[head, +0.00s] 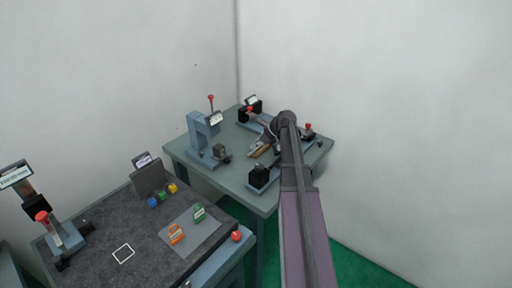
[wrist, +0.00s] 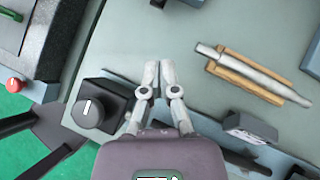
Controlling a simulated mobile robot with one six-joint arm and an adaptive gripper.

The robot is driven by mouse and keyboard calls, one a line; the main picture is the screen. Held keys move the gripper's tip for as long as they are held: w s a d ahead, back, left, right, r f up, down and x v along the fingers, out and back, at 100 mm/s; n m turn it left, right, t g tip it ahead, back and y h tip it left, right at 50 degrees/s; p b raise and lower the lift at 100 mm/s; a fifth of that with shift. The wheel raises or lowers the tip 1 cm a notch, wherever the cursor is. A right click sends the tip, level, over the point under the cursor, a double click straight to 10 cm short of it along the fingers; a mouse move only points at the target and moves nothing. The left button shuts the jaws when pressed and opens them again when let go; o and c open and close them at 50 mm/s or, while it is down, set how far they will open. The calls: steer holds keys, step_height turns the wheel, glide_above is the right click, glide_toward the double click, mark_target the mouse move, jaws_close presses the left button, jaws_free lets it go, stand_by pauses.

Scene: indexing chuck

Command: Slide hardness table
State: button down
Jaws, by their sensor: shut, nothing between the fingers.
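The blue-grey C-shaped stand (head: 200,135), which looks like the hardness tester, stands at the left of the back table. It has a small display (head: 215,118), and a grey block (head: 219,152) sits low in front of it with a dark knob beside it. In the wrist view a dark knob (wrist: 158,3) shows at the top edge; I cannot tell for sure that it belongs to the tester. My gripper (wrist: 158,66) is shut and empty over the grey tabletop. It touches nothing that I can see. In the head view my arm hides most of it.
A metal rod lies on a wooden rest (wrist: 238,70), right of my gripper. A black block with a knob (wrist: 97,107) is on its left, and a small display box (wrist: 250,127) is at lower right. A dark-topped bench (head: 95,215) holds coloured pieces.

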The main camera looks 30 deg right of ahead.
steer(key=b, duration=0.6)
glide_toward(229, 161)
step_height(229, 161, down, 3)
steer(key=shift+f, duration=0.1)
steer(key=shift+w+a+f, duration=0.15)
steer(key=shift+w+a, duration=1.25)
steer(key=shift+a, duration=0.1)
steer(key=shift+d, duration=0.1)
